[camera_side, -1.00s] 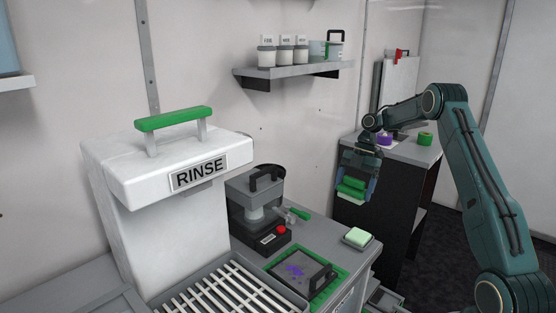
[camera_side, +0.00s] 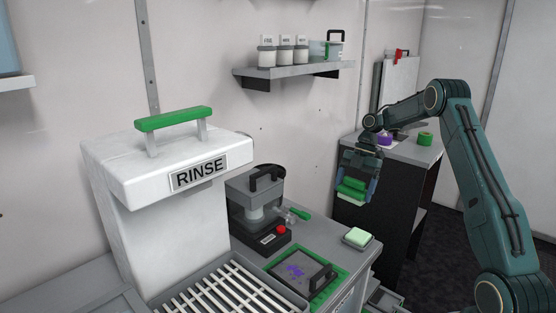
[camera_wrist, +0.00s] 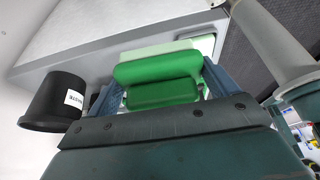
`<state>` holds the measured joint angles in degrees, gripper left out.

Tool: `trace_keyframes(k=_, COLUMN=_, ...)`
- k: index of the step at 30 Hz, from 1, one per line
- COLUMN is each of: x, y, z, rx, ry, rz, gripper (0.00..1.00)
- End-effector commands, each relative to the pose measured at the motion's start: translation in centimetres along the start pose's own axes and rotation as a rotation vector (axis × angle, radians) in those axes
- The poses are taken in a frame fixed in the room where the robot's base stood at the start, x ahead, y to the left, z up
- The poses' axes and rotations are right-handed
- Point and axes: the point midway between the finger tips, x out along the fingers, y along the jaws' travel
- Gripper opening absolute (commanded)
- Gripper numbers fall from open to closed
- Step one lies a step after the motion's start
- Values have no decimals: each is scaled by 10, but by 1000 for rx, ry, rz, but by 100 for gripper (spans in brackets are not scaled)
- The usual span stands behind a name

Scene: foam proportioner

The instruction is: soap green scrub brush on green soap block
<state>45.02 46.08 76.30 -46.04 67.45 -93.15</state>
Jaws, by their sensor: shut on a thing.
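My gripper (camera_side: 356,188) is shut on the green scrub brush (camera_side: 350,186), holding it in the air. The brush is a green block with a rounded grip, and it fills the space between the fingers in the wrist view (camera_wrist: 158,80). The pale green soap block (camera_side: 357,235) lies on a small grey dish (camera_side: 347,244) at the counter's right corner. In the side view the brush appears above the soap, clearly apart from it. A pale green strip shows beyond the brush in the wrist view; I cannot tell whether it is bristles or soap.
A black waste bin (camera_wrist: 55,103) is at left in the wrist view. The counter also holds a green-framed panel (camera_side: 270,265) with purple stains and a black machine with a red button (camera_side: 281,230). The white RINSE station (camera_side: 150,230) stands left. A dark cabinet (camera_side: 370,225) stands behind my gripper.

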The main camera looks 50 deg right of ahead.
Motion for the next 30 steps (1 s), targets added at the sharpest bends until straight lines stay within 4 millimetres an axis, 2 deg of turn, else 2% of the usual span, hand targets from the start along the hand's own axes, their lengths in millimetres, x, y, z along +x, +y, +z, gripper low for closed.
trace_keyframes(k=8, x=2, y=-19, z=-27, rx=0, ry=1, rz=6, gripper=68)
trace_keyframes(k=18, x=10, y=-54, z=-60, rx=1, ry=-13, rz=2, gripper=68)
trace_keyframes(k=24, x=14, y=-67, z=-70, rx=-1, ry=-22, rz=-1, gripper=68)
trace_keyframes(k=30, x=15, y=-70, z=-72, rx=-2, ry=-25, rz=-2, gripper=68)
